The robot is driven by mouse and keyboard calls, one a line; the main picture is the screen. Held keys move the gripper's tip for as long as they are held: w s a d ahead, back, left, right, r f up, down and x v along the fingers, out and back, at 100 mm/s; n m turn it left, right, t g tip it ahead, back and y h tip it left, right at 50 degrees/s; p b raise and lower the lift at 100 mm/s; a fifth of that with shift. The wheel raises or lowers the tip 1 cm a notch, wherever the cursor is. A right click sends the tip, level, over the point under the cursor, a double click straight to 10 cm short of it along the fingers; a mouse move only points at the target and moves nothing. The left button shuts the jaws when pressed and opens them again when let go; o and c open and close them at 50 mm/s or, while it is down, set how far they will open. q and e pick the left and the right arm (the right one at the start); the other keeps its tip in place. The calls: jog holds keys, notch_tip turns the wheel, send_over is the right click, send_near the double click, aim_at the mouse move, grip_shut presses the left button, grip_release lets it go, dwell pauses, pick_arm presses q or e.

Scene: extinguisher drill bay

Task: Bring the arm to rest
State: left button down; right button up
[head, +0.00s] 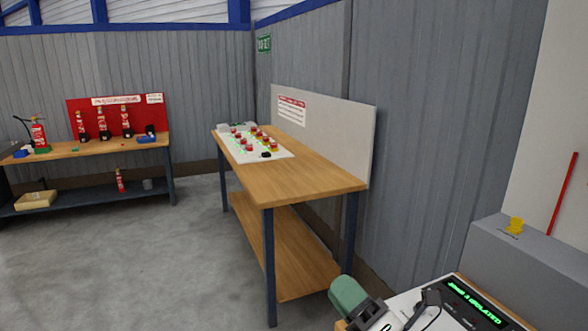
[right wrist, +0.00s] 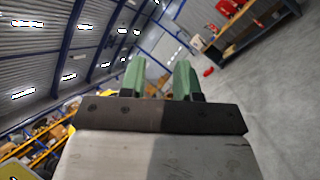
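My right gripper (head: 350,296) shows at the bottom of the head view, right of centre, with a green fingertip pointing up and left. In the right wrist view its two green fingers (right wrist: 160,78) stand apart with nothing between them, so it is open and empty. It is in front of the near end of a wooden bench (head: 300,168). No contact with the bench shows. My left gripper is not in the head view.
A lit display (head: 473,301) reading "isolated" is close on the right, near a grey box (head: 545,268). Extinguishers (head: 102,122) stand on a far-left bench. Floor (head: 165,265) on the left is clear.

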jog(key=s+d+f+m+g+h, duration=0.1)
jog(key=s+d+f+m+h, duration=0.1)
jog(key=d+f+m+h, duration=0.55)
jog(key=s+d+f+m+g+h, duration=0.1)
jog(key=s+d+f+m+h, duration=0.2)
jog(key=f+m+h, duration=0.8)
jog(key=s+d+f+m+g+y, duration=0.1)
jog(key=s+f+m+g+y, duration=0.1)
jog(key=s+f+m+g, duration=0.6)
jog(key=s+d+f+m+g+y, duration=0.1)
jog(key=s+m+g, duration=0.2)
jog(key=s, duration=0.9)
notch_tip(320, 180, down, 29)
jog(key=g+b, duration=0.2)
jog(key=b, duration=0.3)
jog(key=s+d+f+b, duration=0.1)
jog(key=s+f, duration=0.7)
jog(key=f, duration=0.2)
jog(key=s+d+f+b, duration=0.2)
jog(key=s+f, duration=0.6)
jog(key=f, duration=0.3)
jog(key=shift+n+g, duration=0.35)
jog(key=shift+g, duration=0.05)
jog(key=shift+s, duration=0.1)
